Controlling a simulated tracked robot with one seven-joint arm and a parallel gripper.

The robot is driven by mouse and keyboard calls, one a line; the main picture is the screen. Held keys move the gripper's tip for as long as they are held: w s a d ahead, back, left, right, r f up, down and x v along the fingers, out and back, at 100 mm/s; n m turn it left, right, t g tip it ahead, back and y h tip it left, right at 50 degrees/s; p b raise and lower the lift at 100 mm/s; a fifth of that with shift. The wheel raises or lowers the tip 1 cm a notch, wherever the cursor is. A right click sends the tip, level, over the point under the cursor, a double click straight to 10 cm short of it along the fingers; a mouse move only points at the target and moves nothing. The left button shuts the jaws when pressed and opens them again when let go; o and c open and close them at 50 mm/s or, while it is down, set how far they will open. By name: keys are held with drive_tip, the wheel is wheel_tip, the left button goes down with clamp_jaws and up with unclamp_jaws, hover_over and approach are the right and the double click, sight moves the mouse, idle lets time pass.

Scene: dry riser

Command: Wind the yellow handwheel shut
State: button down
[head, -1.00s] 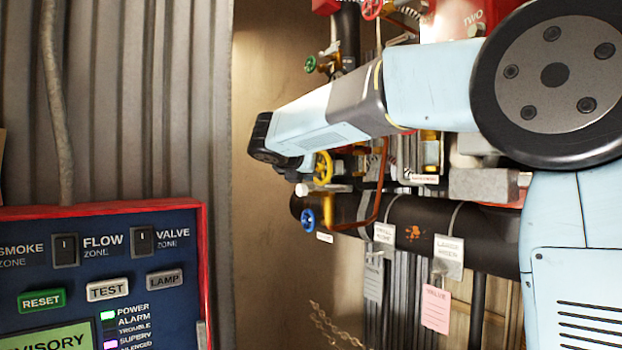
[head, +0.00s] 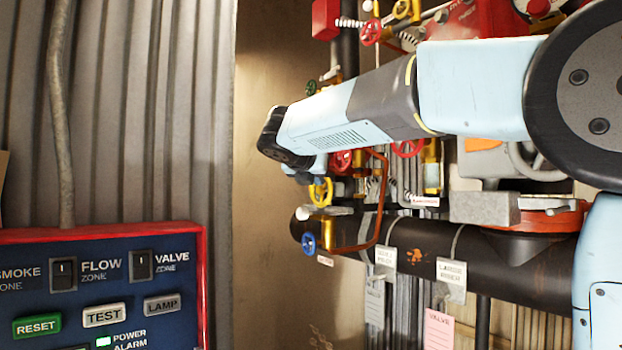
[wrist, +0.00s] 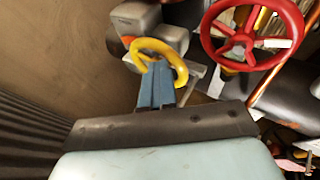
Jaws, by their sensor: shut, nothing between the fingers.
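The yellow handwheel (head: 321,192) stands at the centre of the head view, just below the end of my arm. In the wrist view the yellow handwheel (wrist: 178,62) is ahead of my gripper, its near-left rim partly hidden by the fingers. My gripper (wrist: 157,66) is shut with its blue fingers together and nothing between them. The fingertips overlap the wheel's opening in the wrist view; I cannot tell whether they touch the rim or a spoke. In the head view my gripper is small and dark above the wheel, and its fingertips are hard to make out.
A red handwheel (wrist: 256,34) is close on the right in the wrist view. A blue handwheel (head: 309,243) sits below the yellow one, beside a black pipe (head: 420,235). A control panel (head: 110,290) stands at lower left. Bare brown wall (head: 262,60) lies left of the pipework.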

sight(317, 203)
drive_tip(key=f, duration=0.2)
drive_tip(key=s+d+f, duration=0.1)
drive_tip(key=shift+f, duration=0.1)
drive_tip(key=shift+w+f, duration=0.2)
drive_tip(key=shift+f, duration=0.15)
drive_tip(key=shift+w+a+f, duration=0.6)
drive_tip(key=shift+w+f, duration=0.15)
drive_tip(key=shift+w, duration=0.15)
drive_tip(key=shift+w+a, duration=0.35)
drive_tip(key=shift+w, duration=0.25)
drive_tip(key=shift+s+a, duration=0.6)
drive_tip(key=shift+a, duration=0.3)
drive_tip(key=shift+s+a, duration=0.55)
drive_tip(key=shift+a, duration=0.35)
